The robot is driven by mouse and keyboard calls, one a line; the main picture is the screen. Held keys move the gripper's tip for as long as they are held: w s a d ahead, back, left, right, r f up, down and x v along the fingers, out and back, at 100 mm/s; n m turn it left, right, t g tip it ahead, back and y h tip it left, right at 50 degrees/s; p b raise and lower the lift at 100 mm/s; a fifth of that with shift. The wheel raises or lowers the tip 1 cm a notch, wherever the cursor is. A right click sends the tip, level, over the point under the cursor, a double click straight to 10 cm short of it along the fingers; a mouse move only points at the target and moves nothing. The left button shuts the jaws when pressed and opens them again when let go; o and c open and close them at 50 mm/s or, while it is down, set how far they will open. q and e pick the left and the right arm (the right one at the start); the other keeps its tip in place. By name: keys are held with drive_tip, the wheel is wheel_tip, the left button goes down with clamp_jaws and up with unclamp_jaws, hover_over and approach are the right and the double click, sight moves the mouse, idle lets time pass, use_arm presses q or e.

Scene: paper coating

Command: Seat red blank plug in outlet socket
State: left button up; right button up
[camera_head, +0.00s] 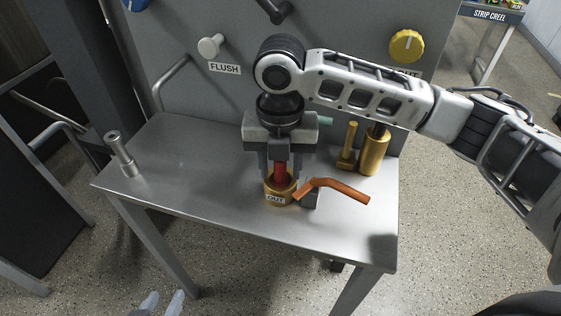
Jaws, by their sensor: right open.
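The red blank plug (280,173) stands upright at the mouth of the brass outlet socket (283,198), which carries an OUT label. Its lower end is inside the socket rim; how deep it sits is hidden. My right gripper (280,172) points straight down over the socket, with its fingers open on either side of the plug. The gripper body hides the plug's top. Two pale tips at the bottom edge, apparently my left gripper (163,299), are in front of and below the bench, far from the socket; the rest is cut off.
An orange lever (340,188) sits right beside the socket. Brass cylinder (373,152) and brass fitting (348,147) stand behind it at right. A metal peg (121,153) stands at the left end. The left half of the steel bench (190,175) is mostly clear; a grey panel (215,105) rises behind.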

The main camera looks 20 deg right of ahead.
wheel_tip(320, 180, up, 12)
drive_tip(key=p, duration=0.1)
drive_tip(key=shift+r, duration=0.15)
drive_tip(key=shift+w, duration=0.1)
idle(0.5)
